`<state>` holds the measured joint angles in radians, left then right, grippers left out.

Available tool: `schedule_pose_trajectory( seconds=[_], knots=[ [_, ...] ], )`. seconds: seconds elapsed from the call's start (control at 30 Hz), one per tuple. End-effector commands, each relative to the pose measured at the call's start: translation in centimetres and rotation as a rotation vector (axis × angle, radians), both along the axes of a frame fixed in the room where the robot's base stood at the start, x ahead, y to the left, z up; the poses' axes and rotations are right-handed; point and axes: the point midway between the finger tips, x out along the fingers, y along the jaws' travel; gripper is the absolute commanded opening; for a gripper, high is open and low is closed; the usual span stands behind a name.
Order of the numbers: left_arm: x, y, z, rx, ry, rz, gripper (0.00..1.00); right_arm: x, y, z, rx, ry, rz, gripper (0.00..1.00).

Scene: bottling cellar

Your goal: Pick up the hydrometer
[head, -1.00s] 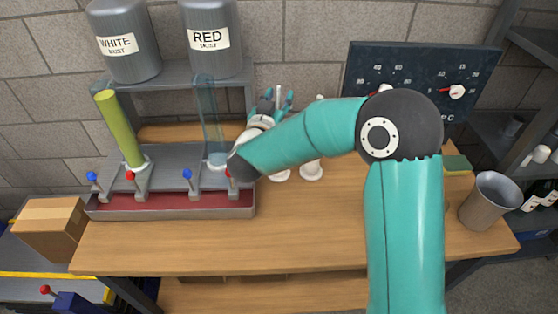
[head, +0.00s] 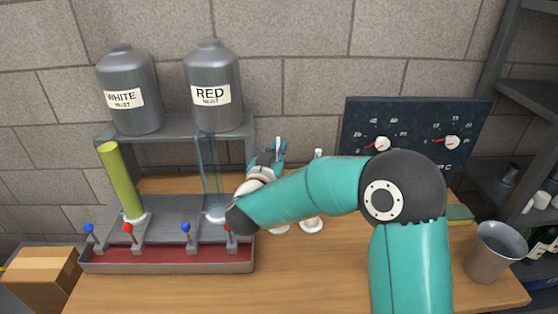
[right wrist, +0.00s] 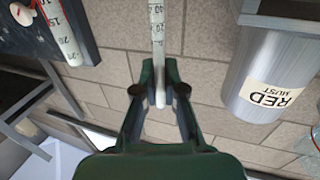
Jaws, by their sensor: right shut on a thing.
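The hydrometer, a slim white stem with dark scale marks, shows in the right wrist view (right wrist: 157,30) and its upper end in the head view (head: 278,144). My right gripper (right wrist: 160,90) is shut on it near that end, and it also shows in the head view (head: 275,152). My right forearm hides the stem's middle in the head view. A second white scaled stem (right wrist: 58,30) stands to the side; its top shows in the head view (head: 318,154), apart from my gripper. My left gripper is not in view.
Two must vessels, WHITE (head: 128,85) and RED (head: 212,75), stand on a shelf above a tap tray (head: 165,262). A green-yellow tube (head: 120,178) and a clear tube (head: 209,165) stand there. A dial panel (head: 420,115) is behind; a grey cup (head: 490,252) is at right.

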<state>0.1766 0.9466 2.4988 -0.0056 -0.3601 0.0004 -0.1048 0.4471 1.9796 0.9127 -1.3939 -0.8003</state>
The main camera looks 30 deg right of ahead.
Motion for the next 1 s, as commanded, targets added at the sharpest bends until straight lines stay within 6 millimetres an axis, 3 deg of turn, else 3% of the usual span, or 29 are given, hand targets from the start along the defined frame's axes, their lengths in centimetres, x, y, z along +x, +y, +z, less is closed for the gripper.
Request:
schedule_pose_trajectory(
  seconds=[0.27, 0.8, 1.0],
  knots=[
    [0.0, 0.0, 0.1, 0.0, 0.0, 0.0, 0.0, 0.0, 0.0, 4.0, 0.002, -0.007, 0.0, 0.0],
    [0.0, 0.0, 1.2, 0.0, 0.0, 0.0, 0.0, 0.0, 0.1, 15.7, 0.003, -0.007, 0.002, 0.0],
    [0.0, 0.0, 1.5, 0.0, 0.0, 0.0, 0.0, 0.0, 0.1, 18.3, 0.001, -0.003, 0.001, 0.0]
  ],
)
